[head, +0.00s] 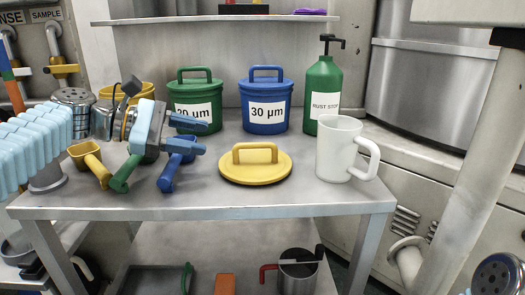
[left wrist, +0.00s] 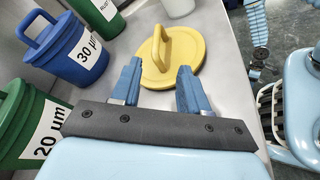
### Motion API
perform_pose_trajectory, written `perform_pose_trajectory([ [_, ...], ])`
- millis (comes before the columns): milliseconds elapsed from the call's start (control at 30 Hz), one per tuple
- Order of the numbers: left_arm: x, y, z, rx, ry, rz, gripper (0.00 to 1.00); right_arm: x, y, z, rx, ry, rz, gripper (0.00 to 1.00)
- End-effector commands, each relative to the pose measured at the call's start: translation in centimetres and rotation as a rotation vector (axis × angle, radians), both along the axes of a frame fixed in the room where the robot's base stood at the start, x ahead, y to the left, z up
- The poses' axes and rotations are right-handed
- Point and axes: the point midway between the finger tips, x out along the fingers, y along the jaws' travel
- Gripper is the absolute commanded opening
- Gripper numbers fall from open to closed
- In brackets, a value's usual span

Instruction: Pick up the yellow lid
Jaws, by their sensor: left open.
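The yellow lid (head: 256,168) lies flat on the metal table, a round disc with an arched handle on top. In the left wrist view the lid (left wrist: 184,55) is just beyond the fingertips, its handle rising at the left part of the disc. My left gripper (head: 204,137) is open and empty, to the left of the lid and apart from it in the head view. In the left wrist view my left gripper's (left wrist: 160,69) two blue fingers stand apart, pointing toward the lid.
Behind the lid stand a blue 30 µm tub (head: 265,108), a green tub (head: 194,100) and a green pump bottle (head: 322,98). A white jug (head: 339,148) is close on the right. Yellow, green and blue scoops (head: 169,174) lie under my left gripper. The table front is clear.

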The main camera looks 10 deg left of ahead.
Motion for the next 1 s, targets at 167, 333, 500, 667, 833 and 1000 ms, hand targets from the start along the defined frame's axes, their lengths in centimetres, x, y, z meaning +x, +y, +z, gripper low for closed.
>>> perform_pose_trajectory([
  [167, 0.9, -1.6, -0.7, 0.0, 0.001, -0.003, 0.44, 0.0, -0.1, -0.3, -0.001, 0.001, -0.001, 0.5],
  [333, 2.5, -4.7, -1.9, 0.001, 0.002, -0.004, 0.44, 0.0, -0.2, -0.7, -0.003, 0.001, -0.003, 0.5],
  [500, 3.7, -6.8, -2.6, 0.001, 0.0, -0.001, 0.44, 0.0, -0.2, -0.9, -0.003, 0.0, -0.004, 0.5],
  [667, 4.3, -7.9, -2.9, 0.001, 0.0, -0.002, 0.44, 0.0, -0.2, -1.0, -0.003, 0.0, -0.004, 0.5],
  [833, 5.5, -10.4, -3.5, 0.001, 0.001, -0.004, 0.44, 0.0, -0.2, -1.2, -0.002, -0.001, -0.004, 0.5],
  [1000, 6.3, -11.6, -3.9, 0.001, 0.001, 0.0, 0.44, 0.0, -0.2, -1.3, -0.002, 0.0, -0.003, 0.5],
])
